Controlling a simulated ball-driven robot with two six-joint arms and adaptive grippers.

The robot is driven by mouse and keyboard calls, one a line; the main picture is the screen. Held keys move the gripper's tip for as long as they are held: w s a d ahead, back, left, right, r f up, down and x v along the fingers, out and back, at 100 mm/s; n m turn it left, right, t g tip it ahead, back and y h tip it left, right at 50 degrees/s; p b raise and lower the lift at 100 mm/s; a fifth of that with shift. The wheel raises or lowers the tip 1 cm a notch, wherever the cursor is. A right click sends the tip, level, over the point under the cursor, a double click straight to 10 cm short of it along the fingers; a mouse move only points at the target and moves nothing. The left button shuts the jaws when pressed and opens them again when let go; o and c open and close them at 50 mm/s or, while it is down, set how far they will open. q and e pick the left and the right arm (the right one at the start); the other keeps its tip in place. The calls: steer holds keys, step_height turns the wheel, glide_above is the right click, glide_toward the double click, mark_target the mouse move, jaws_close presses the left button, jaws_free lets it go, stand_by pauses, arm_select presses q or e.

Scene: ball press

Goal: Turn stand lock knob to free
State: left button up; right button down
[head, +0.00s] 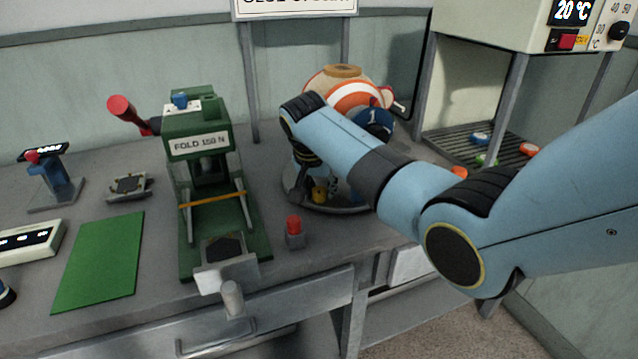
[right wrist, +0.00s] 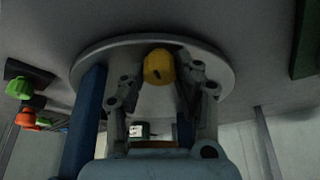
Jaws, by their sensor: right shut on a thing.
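The yellow lock knob (right wrist: 159,67) sits low on the round stand, near the grey base plate (right wrist: 100,62). In the head view the knob (head: 319,191) shows small below my right wrist, near the stand's front edge (head: 325,208). My right gripper (right wrist: 161,80) has its two fingers on either side of the knob and is shut on it. A dark mark shows on the knob's face; I cannot tell which setting it points to. In the head view my right arm hides much of the stand. My left gripper is not in view.
An orange-and-white ball (head: 350,92) rests above the stand. A green press (head: 200,150) stands to its left, with a small red-topped block (head: 294,232) between them. A green mat (head: 98,262) lies at left. A grey-legged cabinet (head: 520,30) stands at right.

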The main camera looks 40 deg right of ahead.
steer(key=n+p, duration=0.1)
steer(key=n+y+p, duration=0.1)
steer(key=p, duration=0.1)
steer(key=shift+r+n+t, duration=0.2)
steer(key=shift+n+t, duration=0.2)
steer(key=shift+f+n+y+p, duration=0.15)
steer(key=shift+n+y+p, duration=0.15)
steer(key=shift+n+p, duration=0.65)
steer(key=shift+t, duration=0.3)
steer(key=c, duration=0.9)
jaws_free()
steer(key=shift+c, duration=0.2)
steer(key=v, duration=1.2)
